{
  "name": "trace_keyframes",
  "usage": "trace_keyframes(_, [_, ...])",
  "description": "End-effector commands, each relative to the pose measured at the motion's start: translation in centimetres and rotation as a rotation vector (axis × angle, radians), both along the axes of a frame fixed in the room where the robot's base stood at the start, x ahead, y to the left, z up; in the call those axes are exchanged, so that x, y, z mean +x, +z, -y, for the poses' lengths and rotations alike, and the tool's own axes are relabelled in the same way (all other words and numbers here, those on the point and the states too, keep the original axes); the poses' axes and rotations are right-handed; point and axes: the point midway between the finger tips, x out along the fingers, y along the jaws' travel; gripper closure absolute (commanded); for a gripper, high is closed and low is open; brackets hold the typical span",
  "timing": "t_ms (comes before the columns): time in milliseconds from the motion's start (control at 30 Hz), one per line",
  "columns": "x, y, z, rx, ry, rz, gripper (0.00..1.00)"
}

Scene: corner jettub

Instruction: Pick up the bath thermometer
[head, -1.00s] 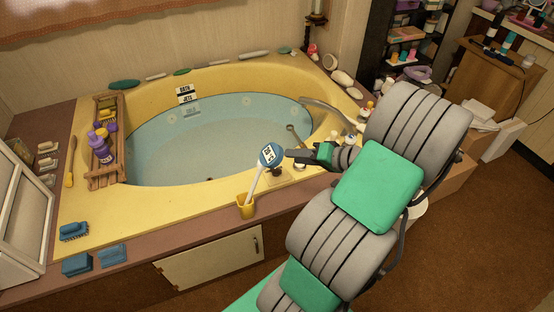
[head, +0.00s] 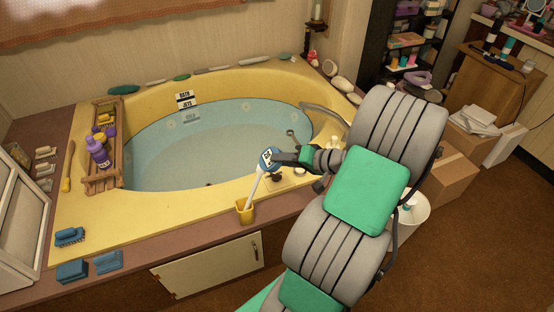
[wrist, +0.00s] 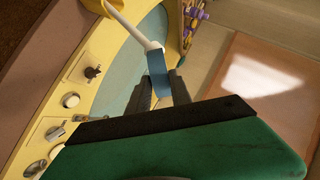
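The bath thermometer has a white stem and a blue head with a display (head: 267,158). It leans in a yellow cup (head: 245,213) on the tub's front edge, head up. My gripper (head: 277,159) is at the head from the right in the head view. In the wrist view, the blue head (wrist: 158,77) lies between the two dark fingers of my gripper (wrist: 160,88), which look apart. Whether a finger touches it is hard to tell.
The yellow tub (head: 215,193) holds water behind the cup. Taps and knobs (wrist: 71,100) sit on its rim near my gripper. A wooden caddy with bottles (head: 103,172) is at the left. Blue brushes and sponges (head: 72,271) lie at the front left.

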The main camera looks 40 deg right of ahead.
Motion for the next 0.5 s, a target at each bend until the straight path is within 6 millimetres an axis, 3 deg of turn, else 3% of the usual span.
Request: trace_keyframes(500, [-0.01,-0.02,-0.01,0.000,0.000,0.000,0.96])
